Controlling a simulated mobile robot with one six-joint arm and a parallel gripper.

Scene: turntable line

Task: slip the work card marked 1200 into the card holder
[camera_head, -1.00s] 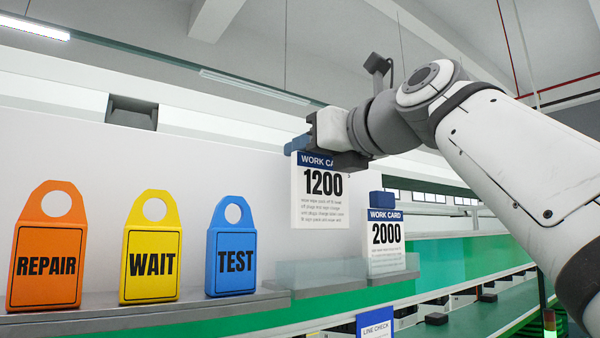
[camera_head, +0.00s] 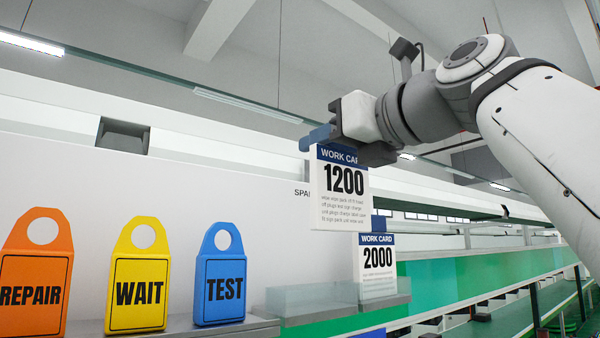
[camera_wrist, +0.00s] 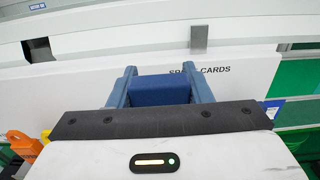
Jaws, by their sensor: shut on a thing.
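The work card marked 1200 (camera_head: 342,197) hangs upright below my gripper (camera_head: 322,137) in the head view. My gripper is shut on the blue top of the card, which shows between the two fingers in the wrist view (camera_wrist: 160,90). The card is in the air, clear of the ledge. A clear holder (camera_head: 310,299) stands on the ledge, below and to the left of the card. The work card marked 2000 (camera_head: 377,267) stands upright behind a clear front at the right end of the ledge, partly behind the 1200 card in the picture.
Orange REPAIR (camera_head: 36,280), yellow WAIT (camera_head: 139,285) and blue TEST (camera_head: 220,280) tags stand on the ledge at the left. A white panel (camera_head: 180,190) rises behind them; lettering on it reads SPARE CARDS in the wrist view (camera_wrist: 200,69). Green conveyors run at the right.

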